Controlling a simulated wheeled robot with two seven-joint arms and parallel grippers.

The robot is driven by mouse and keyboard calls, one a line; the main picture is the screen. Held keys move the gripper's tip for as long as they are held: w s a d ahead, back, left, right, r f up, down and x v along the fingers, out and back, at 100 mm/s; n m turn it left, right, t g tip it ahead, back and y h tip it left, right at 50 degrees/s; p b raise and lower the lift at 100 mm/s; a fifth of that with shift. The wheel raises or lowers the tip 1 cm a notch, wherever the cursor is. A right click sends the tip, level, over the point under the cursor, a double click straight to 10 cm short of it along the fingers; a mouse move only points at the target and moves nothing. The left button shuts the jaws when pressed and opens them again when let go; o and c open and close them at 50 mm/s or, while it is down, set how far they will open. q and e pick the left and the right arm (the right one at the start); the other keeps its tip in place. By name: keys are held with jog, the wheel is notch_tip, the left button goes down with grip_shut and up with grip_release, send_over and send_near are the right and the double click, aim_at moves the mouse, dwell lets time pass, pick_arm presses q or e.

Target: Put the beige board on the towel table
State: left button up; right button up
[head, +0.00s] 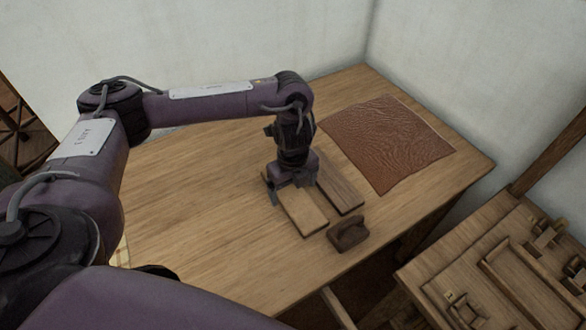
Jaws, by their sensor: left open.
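The beige board (303,216) lies on a wooden table (215,235). My left gripper (291,190) points down over the board's far end, open, with its fingers around or just above that end; I cannot tell whether they touch it. A darker brown board (342,192) lies close along the beige board's right side. A reddish-brown cloth (388,143), perhaps the towel, lies flat on the same table at the back right. My right gripper is not in view.
A small dark brown block with a handle-like top (348,233) stands near the table's front edge. A wooden loom-like frame (500,265) stands at the lower right, across a gap. White walls (460,60) close off the back. The table's left part is clear.

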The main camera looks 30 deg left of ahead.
aim_at(293, 195)
pick_arm(q)
notch_tip(293, 195, up, 10)
jog(key=p, duration=0.3)
jog(key=shift+r, duration=0.2)
jog(key=shift+s, duration=0.1)
